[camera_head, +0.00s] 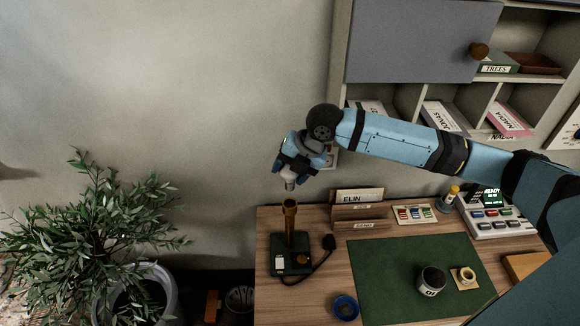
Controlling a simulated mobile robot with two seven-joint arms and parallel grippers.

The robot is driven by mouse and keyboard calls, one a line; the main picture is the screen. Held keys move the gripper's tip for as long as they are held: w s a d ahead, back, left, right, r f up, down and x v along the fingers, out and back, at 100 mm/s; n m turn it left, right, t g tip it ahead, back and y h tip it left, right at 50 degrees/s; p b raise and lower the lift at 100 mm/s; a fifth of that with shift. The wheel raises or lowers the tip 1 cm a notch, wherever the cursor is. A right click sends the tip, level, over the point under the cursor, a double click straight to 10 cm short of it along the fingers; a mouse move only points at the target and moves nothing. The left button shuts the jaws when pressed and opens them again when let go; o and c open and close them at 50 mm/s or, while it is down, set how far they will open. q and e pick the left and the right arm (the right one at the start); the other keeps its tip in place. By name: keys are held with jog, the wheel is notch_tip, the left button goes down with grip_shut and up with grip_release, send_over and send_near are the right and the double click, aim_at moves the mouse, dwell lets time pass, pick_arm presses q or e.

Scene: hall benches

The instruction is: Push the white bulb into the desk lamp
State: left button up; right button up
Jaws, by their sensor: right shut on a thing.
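The desk lamp (290,222) stands at the left end of the wooden desk. It has an upright bronze-brown stem with an open top, on a dark square base (291,262) with a cord and a plug. My right gripper (291,172) is shut on the white bulb (290,183), which hangs below the fingers with its greyish end down. The bulb is above the lamp's top, with a visible gap between them. The fingers hide the upper part of the bulb. My left gripper is out of view.
A shelf unit (340,60) hangs behind my right arm. A potted plant (90,230) stands at the left.

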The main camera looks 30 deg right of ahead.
aim_at(290, 190)
jog(key=shift+f, duration=0.85)
jog(key=shift+f+b, duration=0.5)
jog(key=shift+f, duration=0.3)
jog(key=shift+f+b, duration=0.3)
jog(key=shift+f, duration=0.75)
jog(key=shift+f+b, duration=0.35)
jog(key=shift+f, duration=1.15)
jog(key=o, duration=0.8)
